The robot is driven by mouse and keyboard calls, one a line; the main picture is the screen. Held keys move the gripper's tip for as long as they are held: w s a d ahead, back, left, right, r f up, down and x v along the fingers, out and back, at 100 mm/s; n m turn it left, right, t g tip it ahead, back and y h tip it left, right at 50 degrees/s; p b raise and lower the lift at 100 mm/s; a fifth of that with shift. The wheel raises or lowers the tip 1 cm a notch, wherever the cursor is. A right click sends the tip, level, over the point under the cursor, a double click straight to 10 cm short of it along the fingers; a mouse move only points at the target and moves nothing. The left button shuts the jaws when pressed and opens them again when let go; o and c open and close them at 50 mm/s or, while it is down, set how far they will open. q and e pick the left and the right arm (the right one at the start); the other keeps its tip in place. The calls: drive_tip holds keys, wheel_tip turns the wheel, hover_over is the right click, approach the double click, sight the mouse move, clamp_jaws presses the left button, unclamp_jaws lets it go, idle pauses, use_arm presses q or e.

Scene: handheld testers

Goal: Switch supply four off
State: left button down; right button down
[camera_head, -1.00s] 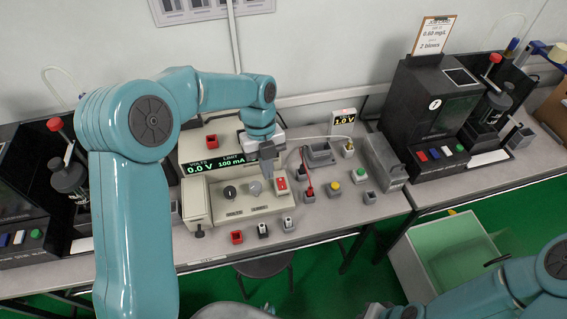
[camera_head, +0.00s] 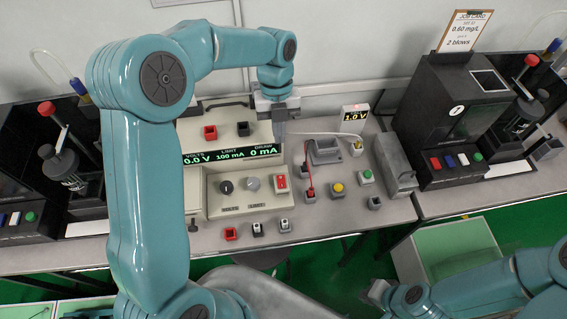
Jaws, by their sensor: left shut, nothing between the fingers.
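The power supply (camera_head: 218,157) is a cream box on the bench. Its display (camera_head: 208,159) reads 0.0 V, limit 100 mA, draw 0 mA. Two knobs, one black (camera_head: 226,187) and one grey (camera_head: 253,184), sit on its front panel. A red rocker switch (camera_head: 280,182) is at the panel's right end. My left gripper (camera_head: 281,137) is shut and empty, pointing down above the supply's right rear side, behind the switch and apart from it.
Small sockets and a yellow button (camera_head: 337,188) stand right of the supply, with a red lead (camera_head: 308,174) and a small 1.0 V meter (camera_head: 354,117). Black testers stand at left and right (camera_head: 450,110). A green-lined bin (camera_head: 455,252) is below the bench.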

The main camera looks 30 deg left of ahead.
use_arm(q)
drive_tip(key=shift+s+d, duration=0.15)
drive_tip(key=shift+d, duration=0.05)
drive_tip(key=p, duration=0.1)
hover_over(282, 179)
wheel_tip(282, 179, down, 10)
drive_tip(key=shift+a+r, duration=0.15)
drive_tip(key=shift+r, duration=0.1)
drive_tip(key=f, duration=0.1)
drive_tip(key=f+p, duration=0.1)
drive_tip(key=f, duration=0.2)
drive_tip(key=shift+w+a+f, duration=0.1)
drive_tip(key=shift+w+a, duration=0.05)
drive_tip(key=shift+w, duration=0.15)
drive_tip(key=shift+f, duration=0.1)
